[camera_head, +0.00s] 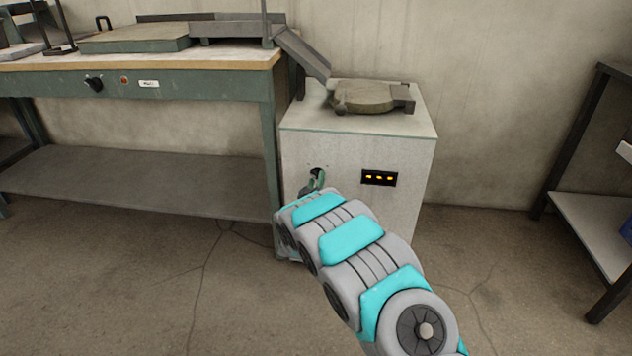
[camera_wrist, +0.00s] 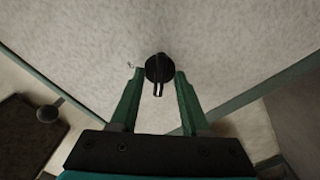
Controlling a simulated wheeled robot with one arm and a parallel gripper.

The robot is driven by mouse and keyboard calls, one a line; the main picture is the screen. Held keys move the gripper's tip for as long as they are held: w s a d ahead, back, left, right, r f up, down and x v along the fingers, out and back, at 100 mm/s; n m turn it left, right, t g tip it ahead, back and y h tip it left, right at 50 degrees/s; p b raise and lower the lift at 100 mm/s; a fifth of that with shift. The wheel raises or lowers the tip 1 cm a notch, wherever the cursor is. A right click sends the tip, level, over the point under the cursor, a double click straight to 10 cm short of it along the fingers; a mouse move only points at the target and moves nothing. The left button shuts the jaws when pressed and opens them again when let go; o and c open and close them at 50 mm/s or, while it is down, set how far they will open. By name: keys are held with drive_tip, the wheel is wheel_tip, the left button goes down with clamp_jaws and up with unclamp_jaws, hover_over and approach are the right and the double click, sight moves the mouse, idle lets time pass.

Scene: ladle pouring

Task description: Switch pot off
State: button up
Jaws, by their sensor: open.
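The pot unit is a pale box-shaped cabinet (camera_head: 350,155) with a round lid (camera_head: 362,97) on top. A dark display (camera_head: 379,178) with lit orange marks is on its front. A black round knob (camera_wrist: 159,68) with a bar-shaped grip is on the front face; in the head view it is mostly hidden by my gripper (camera_head: 316,182). In the wrist view my gripper (camera_wrist: 159,95) is open, with its green fingers on either side of the knob's lower part. I cannot tell whether the fingers touch the knob.
A green workbench (camera_head: 180,85) with a lower shelf (camera_head: 140,180) stands close on the left of the cabinet. A sloped chute (camera_head: 302,54) reaches from it toward the lid. A dark-framed shelf (camera_head: 590,215) stands at the right. The floor between is clear.

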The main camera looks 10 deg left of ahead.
drive_tip(key=s, duration=0.7)
drive_tip(key=shift+s+a+b, duration=0.15)
drive_tip(key=shift+s+b, duration=0.2)
drive_tip(key=shift+s, duration=0.05)
drive_tip(key=s+d+r+m+g+y, duration=0.1)
drive_tip(key=s+d+r+m+g, duration=0.4)
drive_tip(key=s+d+g, duration=0.6)
drive_tip(key=s+d+r+m+g, duration=0.1)
drive_tip(key=s+d+g, duration=0.2)
drive_tip(key=s, duration=1.2)
drive_tip(key=s+d+r+m+g, duration=0.1)
drive_tip(key=s+d, duration=0.5)
drive_tip(key=s, duration=0.9)
drive_tip(key=s+d+r+m+g, duration=0.1)
drive_tip(key=s+d+r+g, duration=0.2)
drive_tip(key=s, duration=1.2)
drive_tip(key=shift+s+d+r+m+g, duration=0.15)
drive_tip(key=shift+s+d+m+g, duration=0.25)
drive_tip(key=shift+d+g, duration=0.45)
drive_tip(key=shift+a, duration=0.1)
